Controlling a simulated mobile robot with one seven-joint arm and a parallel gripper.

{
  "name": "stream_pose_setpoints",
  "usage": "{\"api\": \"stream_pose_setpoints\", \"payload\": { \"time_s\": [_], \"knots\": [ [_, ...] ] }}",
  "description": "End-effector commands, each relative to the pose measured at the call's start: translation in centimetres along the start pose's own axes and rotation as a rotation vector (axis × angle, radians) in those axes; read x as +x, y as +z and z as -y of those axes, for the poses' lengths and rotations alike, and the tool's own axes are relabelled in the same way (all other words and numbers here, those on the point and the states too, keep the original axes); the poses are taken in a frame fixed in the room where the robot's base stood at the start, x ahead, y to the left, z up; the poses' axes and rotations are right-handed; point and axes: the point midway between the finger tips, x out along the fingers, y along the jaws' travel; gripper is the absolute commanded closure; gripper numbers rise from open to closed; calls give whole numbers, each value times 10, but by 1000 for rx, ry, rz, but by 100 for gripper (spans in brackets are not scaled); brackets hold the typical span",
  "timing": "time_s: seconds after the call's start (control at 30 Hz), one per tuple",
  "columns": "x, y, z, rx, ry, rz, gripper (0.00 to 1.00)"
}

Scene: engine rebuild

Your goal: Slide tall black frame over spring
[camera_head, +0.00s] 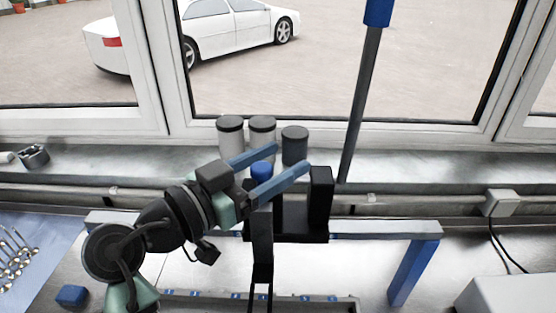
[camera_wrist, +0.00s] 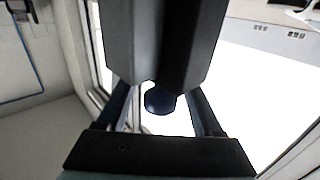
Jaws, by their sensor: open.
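The tall black frame (camera_head: 318,200) stands on the bench rail with upright posts joined by a low black base. My gripper (camera_head: 292,157), with two blue fingers, is open and reaches across above the frame's left part. A blue cap (camera_head: 261,172) shows between the fingers; whether it belongs to the spring I cannot tell. In the wrist view a large dark block (camera_wrist: 165,40) lies ahead of my open fingers (camera_wrist: 160,108), with a dark blue round end (camera_wrist: 160,99) below it. No spring coils are clearly visible.
Three lidded jars (camera_head: 262,130) stand behind the fingers by the window. A tall dark rod with a blue top (camera_head: 362,100) rises right of the frame. A blue-legged rail (camera_head: 410,265) spans the bench. Small metal parts (camera_head: 15,255) lie on a blue mat at left.

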Motion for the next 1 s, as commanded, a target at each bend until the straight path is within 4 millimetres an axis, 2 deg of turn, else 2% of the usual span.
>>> {"api": "stream_pose_setpoints", "payload": {
  "time_s": [0.17,0.4,0.6,0.8,1.0],
  "knots": [
    [-26,4,1,2,-6,0,32],
    [-81,4,1,2,-7,0,32],
    [-114,2,1,0,-4,0,32],
    [-126,1,0,0,-1,1,32],
    [-127,0,0,0,-1,1,32]
  ]
}}
